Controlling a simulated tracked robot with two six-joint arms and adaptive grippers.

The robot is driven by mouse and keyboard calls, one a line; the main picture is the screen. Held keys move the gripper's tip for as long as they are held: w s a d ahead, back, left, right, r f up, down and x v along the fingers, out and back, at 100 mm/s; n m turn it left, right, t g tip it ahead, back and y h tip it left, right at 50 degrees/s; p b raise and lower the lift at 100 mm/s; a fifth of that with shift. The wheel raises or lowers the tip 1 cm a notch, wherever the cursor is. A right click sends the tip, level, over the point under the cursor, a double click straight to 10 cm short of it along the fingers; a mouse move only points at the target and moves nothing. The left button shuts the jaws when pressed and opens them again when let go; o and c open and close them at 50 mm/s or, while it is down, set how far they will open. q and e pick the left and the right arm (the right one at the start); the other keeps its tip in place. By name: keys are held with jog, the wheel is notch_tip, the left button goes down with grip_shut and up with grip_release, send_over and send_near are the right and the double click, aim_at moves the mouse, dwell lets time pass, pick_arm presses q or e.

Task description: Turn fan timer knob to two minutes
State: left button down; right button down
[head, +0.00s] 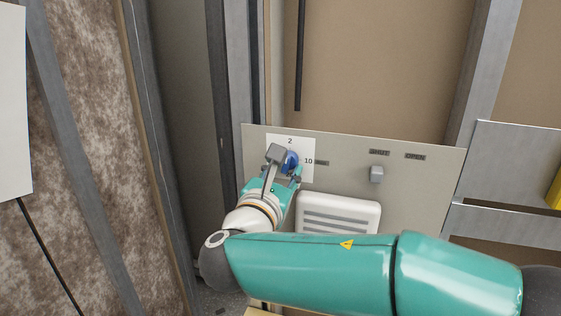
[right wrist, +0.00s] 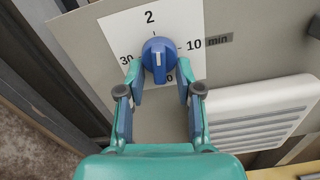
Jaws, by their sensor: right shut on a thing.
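The blue fan timer knob (head: 291,159) sits on a white dial card (head: 305,145) fixed to a grey panel. In the right wrist view the knob (right wrist: 156,50) has a raised grip bar lying roughly along the up-down line of the dial. The card reads 2 at the top, 10 at the right and 30 at the left. The lower number is partly hidden by the fingers. I cannot tell which end of the bar is the pointer. My right gripper (right wrist: 159,74) is shut on the knob, one finger on each side. My left gripper is not in view.
A white louvred vent (head: 340,213) sits on the panel below and right of the knob. A small grey knob (head: 376,174) is further right, near two dark labels. Metal studs (head: 230,80) stand close on the left.

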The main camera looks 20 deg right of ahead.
jog(key=shift+f+n+p, duration=0.2)
jog(key=shift+n+p, duration=0.5)
jog(key=shift+n, duration=0.5)
jog(key=c, duration=0.8)
grip_release()
jog(key=shift+o, duration=0.2)
jog(key=shift+r, duration=0.1)
jog(key=v, duration=1.2)
